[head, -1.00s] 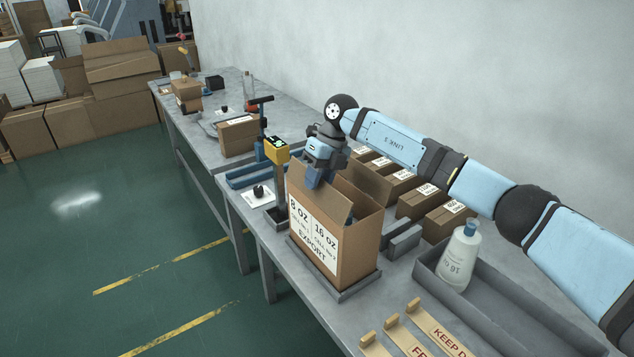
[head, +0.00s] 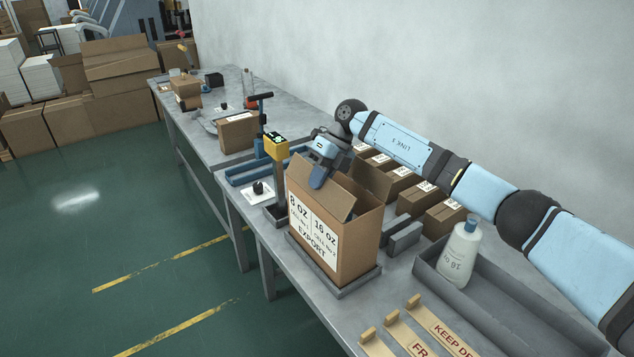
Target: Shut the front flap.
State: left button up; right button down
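An open brown carton (head: 358,248) with a white "8 OZ / 16 OZ EXPORT" label stands on a grey base plate on the bench. Its front flap (head: 336,202), along the top of the labelled side, is raised and tilts inward over the opening. Another flap (head: 372,179) stands up at the back right. My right gripper (head: 318,182) is over the carton's left part, with its blue finger against or just in front of the front flap's upper part. Contact is unclear, and one finger hides the other. The inside of the carton is mostly hidden. My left gripper is out of view.
A yellow-topped post (head: 276,148) stands close left of the carton. Small labelled boxes (head: 443,217) line the wall behind. A grey tray (head: 520,318) holding a white bottle (head: 461,255) and wooden label strips (head: 405,335) are to the right. A grey block (head: 404,238) is beside the carton.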

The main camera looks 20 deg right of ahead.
jog(key=shift+w+d+f+g+y+b, duration=0.1)
jog(key=shift+d+f+g+y+b, duration=0.1)
jog(key=shift+y, duration=0.25)
jog(key=shift+w+d+f+g+y+b, duration=0.1)
jog(key=shift+g+y, duration=0.1)
jog(key=shift+y, duration=0.25)
jog(key=c, duration=1.3)
grip_release()
jog(key=shift+r, duration=0.1)
jog(key=b+v, duration=0.1)
jog(key=v, duration=1.2)
jog(key=shift+d+r, duration=0.2)
jog(key=shift+d, duration=0.1)
jog(key=shift+c, duration=0.4)
